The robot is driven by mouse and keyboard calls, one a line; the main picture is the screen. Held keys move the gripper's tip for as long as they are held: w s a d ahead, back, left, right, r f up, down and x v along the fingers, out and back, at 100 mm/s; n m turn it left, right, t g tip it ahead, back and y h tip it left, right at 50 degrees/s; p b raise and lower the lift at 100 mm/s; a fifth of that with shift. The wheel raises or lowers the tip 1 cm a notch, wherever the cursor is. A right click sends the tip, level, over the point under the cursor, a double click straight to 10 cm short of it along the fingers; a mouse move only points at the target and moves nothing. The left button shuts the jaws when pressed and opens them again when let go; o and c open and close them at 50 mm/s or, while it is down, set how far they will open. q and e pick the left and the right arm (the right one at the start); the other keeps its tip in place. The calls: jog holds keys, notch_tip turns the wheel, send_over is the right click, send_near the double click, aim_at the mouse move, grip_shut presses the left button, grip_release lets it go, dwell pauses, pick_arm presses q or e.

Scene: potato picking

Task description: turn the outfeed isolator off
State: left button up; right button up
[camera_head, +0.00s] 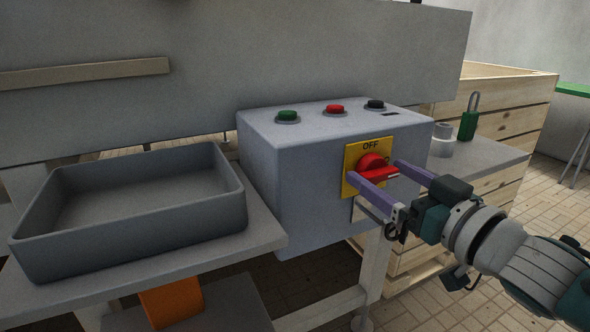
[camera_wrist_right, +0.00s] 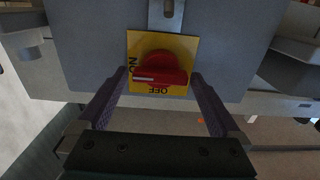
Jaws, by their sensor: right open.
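The isolator is a red rotary knob (camera_head: 372,163) on a yellow plate (camera_head: 350,182) on the front of a grey control box (camera_head: 300,180). "OFF" is printed at the plate's top. In the right wrist view the knob (camera_wrist_right: 160,68) appears upside down; its handle lies crosswise, its pale mark toward the "ON" side. My right gripper (camera_head: 375,172) is open, its purple fingers on either side of the knob. The wrist view shows the fingers (camera_wrist_right: 158,84) apart, with gaps beside the knob; contact is not visible. My left gripper is not in view.
Green (camera_head: 288,116), red (camera_head: 335,109) and black (camera_head: 375,104) buttons sit on top of the box. A grey tray (camera_head: 130,238) stands on the left. A green padlock (camera_head: 468,122) stands on a shelf at right, near a wooden crate (camera_head: 500,97).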

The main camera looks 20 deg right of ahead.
jog(key=shift+c, duration=0.4)
jog(key=c, duration=1.1)
